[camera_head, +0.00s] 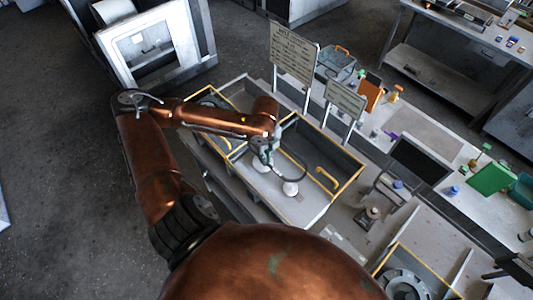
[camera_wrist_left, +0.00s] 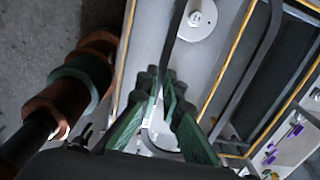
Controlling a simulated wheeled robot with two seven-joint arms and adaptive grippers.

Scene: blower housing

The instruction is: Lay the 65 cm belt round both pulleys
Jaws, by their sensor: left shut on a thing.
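My left gripper, with green fingers in the left wrist view (camera_wrist_left: 158,105), is shut on the belt (camera_wrist_left: 174,50). One white pulley (camera_head: 290,188) stands in the tray, below the belt's curve in the picture; a white disc (camera_wrist_left: 198,18) shows in the wrist view. The other pulley (camera_head: 260,164) is just under the gripper and partly hidden by it. I cannot tell whether the belt touches either pulley. My right gripper is not in view.
A small metal device (camera_head: 368,217) stands to the right. A cluttered bench (camera_head: 420,125) lies beyond.

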